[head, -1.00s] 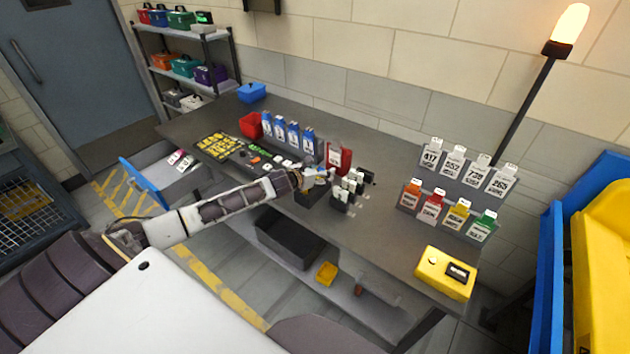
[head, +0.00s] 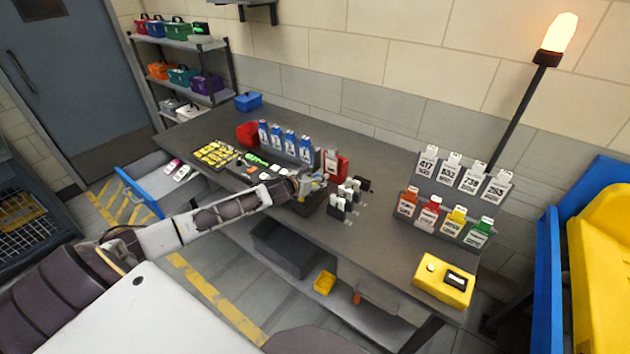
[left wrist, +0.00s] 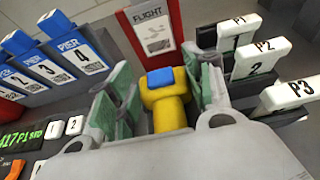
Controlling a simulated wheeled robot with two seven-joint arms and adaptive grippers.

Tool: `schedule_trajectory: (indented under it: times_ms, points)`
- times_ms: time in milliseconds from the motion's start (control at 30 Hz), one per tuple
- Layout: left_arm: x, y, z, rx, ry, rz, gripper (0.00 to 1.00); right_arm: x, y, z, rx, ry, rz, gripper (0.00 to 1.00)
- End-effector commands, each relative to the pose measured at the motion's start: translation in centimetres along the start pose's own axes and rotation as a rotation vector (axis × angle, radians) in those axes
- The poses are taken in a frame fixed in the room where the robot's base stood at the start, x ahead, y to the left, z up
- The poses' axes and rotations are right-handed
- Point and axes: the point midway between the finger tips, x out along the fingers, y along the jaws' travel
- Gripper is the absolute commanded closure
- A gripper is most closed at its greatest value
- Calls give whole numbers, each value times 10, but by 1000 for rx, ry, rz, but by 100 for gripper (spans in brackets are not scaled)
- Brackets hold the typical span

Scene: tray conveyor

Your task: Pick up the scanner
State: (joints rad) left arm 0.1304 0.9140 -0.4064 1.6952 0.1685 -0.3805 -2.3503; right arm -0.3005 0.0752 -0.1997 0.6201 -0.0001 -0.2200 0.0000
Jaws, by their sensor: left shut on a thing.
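The scanner (left wrist: 165,97) is yellow with a blue top. In the left wrist view it stands between the green-padded fingers of my left gripper (left wrist: 160,95). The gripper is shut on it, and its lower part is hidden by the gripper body. In the head view my left gripper (head: 312,183) is over the middle of the workbench, above a dark holder (head: 308,205), with the scanner small and partly hidden there. I cannot tell whether the scanner touches the holder. My right gripper is not in view.
A red FLIGHT card (left wrist: 152,35) stands just behind the scanner. White P1 to P3 tags (left wrist: 290,93) stand close on the right, blue PIER tags (left wrist: 72,58) on the left. A yellow box (head: 443,283) lies at the bench's right end. Bare bench top (head: 375,240) lies between.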

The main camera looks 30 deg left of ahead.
Motion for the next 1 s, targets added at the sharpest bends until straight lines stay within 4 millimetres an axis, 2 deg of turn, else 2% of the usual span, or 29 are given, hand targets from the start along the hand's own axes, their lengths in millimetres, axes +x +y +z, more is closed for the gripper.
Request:
schedule_trajectory:
  times_ms: [267, 700, 1000]
  points:
    - [-9, 0, 22, 3, -2, 0, 80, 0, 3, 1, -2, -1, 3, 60]
    - [-28, 0, 70, 3, -3, -1, 80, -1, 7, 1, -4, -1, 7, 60]
    - [-35, 0, 86, 1, -2, -1, 80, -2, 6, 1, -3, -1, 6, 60]
